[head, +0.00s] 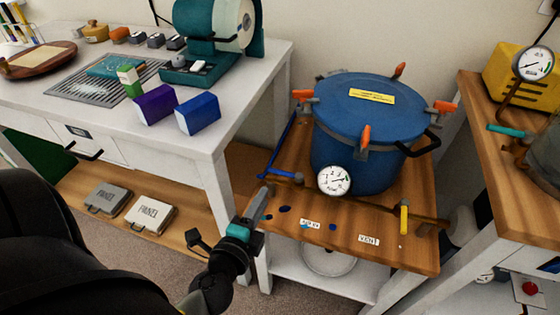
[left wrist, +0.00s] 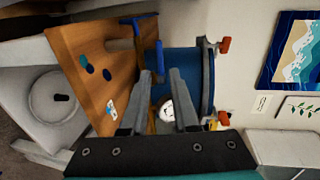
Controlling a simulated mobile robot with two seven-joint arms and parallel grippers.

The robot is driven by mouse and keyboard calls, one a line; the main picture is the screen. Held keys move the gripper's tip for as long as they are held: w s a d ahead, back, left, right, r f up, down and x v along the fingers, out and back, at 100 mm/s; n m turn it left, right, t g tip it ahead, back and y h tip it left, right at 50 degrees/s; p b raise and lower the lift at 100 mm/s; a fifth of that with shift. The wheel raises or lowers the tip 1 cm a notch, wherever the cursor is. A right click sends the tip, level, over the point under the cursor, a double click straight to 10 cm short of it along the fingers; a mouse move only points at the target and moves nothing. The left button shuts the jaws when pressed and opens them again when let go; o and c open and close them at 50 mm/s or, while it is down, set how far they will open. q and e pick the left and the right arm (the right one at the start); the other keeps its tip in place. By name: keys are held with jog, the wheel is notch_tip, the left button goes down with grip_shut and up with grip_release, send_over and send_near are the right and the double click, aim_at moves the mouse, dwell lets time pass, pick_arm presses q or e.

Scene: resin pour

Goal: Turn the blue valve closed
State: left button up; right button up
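The blue valve's long thin handle (head: 281,149) slants along the left side of the large blue pot, with more blue metal at its lower end. My right gripper is not in view.
The blue pot (head: 365,148) with orange clamps stands on the wooden stand top (head: 285,244). A pressure gauge (head: 333,180) and a yellow lever (head: 404,219) are at its front. A white bench (head: 228,125) lies left, a wooden-topped table (head: 483,145) right.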

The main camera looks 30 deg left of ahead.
aim_at(277, 173)
pick_arm(q)
jog(key=p+x, duration=0.1)
jog(key=x, duration=0.5)
jog(key=shift+w, duration=0.35)
jog(key=x, duration=0.7)
jog(key=shift+f, duration=0.2)
jog(key=shift+w+a+f, duration=0.1)
jog(key=shift+w, duration=0.5)
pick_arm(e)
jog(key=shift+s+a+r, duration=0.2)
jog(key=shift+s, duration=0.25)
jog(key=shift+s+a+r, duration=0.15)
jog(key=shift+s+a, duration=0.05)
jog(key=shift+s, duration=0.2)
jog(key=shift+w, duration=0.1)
pick_arm(q)
grip_shut()
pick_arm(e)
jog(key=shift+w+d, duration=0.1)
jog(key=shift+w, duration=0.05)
